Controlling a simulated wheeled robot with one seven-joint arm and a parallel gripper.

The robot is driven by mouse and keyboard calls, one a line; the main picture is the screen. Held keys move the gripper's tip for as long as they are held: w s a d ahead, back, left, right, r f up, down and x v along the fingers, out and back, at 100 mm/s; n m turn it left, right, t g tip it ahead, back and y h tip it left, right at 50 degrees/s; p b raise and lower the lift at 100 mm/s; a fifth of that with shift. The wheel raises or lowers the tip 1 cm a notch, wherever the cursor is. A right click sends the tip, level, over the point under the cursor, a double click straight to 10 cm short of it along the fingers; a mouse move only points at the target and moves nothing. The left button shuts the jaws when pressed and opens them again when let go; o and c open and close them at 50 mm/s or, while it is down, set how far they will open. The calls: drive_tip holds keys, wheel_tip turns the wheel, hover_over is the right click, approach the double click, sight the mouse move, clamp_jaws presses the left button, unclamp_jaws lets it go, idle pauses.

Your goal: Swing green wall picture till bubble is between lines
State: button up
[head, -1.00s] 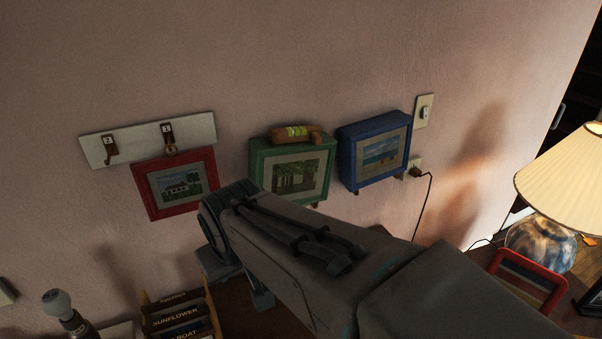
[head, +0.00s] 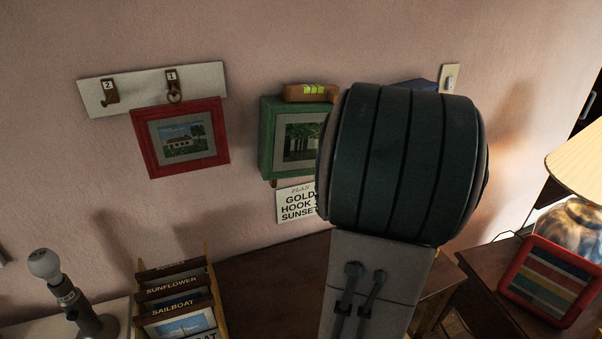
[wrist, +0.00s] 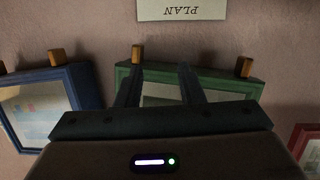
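The green wall picture (head: 268,145) hangs between the red and blue ones, its right part hidden behind my arm in the head view. A wooden level with a yellow-green vial (head: 312,91) sits on its top edge; the bubble is too small to place against the lines. In the wrist view, which is upside down, the green frame (wrist: 222,80) shows its lower edge with a small wooden peg near each end. My gripper (wrist: 160,72) is open and empty, its two fingers apart in front of that lower edge. I cannot tell whether they touch it.
A red picture (head: 222,150) hangs left under a hook board (head: 205,78); a blue picture (wrist: 45,76) is close beside the green one. A plan card (head: 290,204) is below. A picture rack (head: 222,300) and lamp (head: 575,180) flank the desk.

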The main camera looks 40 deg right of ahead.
drive_tip(key=s+d+f+m+t+b, duration=0.1)
drive_tip(key=s+d+f+t+b, duration=0.15)
drive_tip(key=s, duration=0.25)
drive_tip(key=shift+t+y, duration=0.4)
drive_tip(key=shift+t, duration=0.15)
drive_tip(key=x, duration=1.4)
drive_tip(key=shift+w+d+r+p, duration=0.2)
drive_tip(key=shift+d+p, duration=0.1)
drive_tip(key=shift+p, duration=0.1)
clamp_jaws()
